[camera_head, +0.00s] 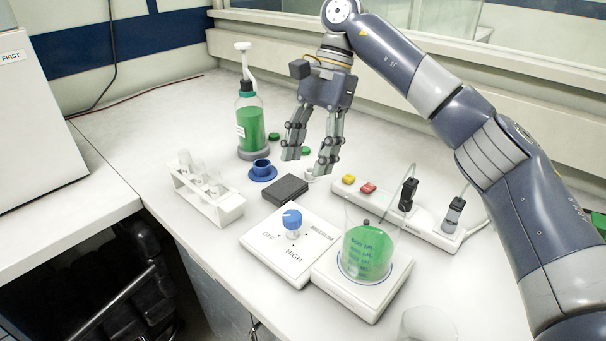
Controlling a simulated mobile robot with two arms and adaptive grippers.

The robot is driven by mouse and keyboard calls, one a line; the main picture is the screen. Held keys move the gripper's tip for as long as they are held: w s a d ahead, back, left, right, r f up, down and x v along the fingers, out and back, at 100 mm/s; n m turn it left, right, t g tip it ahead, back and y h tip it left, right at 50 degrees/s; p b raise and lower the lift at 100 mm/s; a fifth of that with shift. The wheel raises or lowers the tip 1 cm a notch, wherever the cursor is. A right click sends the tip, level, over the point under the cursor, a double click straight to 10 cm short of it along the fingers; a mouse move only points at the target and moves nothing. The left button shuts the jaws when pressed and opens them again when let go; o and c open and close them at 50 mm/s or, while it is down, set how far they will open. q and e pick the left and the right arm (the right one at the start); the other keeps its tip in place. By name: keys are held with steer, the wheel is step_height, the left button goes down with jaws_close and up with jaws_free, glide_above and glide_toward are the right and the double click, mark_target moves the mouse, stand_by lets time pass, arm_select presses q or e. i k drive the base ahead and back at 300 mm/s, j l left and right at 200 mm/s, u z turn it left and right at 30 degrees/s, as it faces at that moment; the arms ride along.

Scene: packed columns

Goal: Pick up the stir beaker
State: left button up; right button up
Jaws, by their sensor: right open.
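The stir beaker (367,252) is a clear glass beaker with green liquid and blue volume marks. It stands upright on the white square plate (345,288) of the stirrer, at the lower right of the bench. A white control panel with a blue knob (292,220) sits left of it. My right gripper (308,165) is open and points down, behind and left of the beaker, above the far part of the bench. It is clear of the beaker. A small white object (311,174) lies just below its fingers, and I cannot tell whether they touch. My left gripper is not in view.
A green-filled bottle with a pump (250,125), a blue cup on a saucer (262,174), a white test tube rack (208,196) and a dark box (285,190) stand to the left. A power strip (400,213) with plugs lies behind the beaker. An empty glass (428,326) stands near the bottom edge.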

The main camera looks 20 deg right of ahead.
mark_target(374, 221)
steer(key=k+j, duration=0.2)
steer(key=k, duration=0.3)
steer(key=k+j, duration=0.2)
steer(key=k, duration=0.25)
steer(key=k+j, duration=0.2)
steer(key=k, duration=0.3)
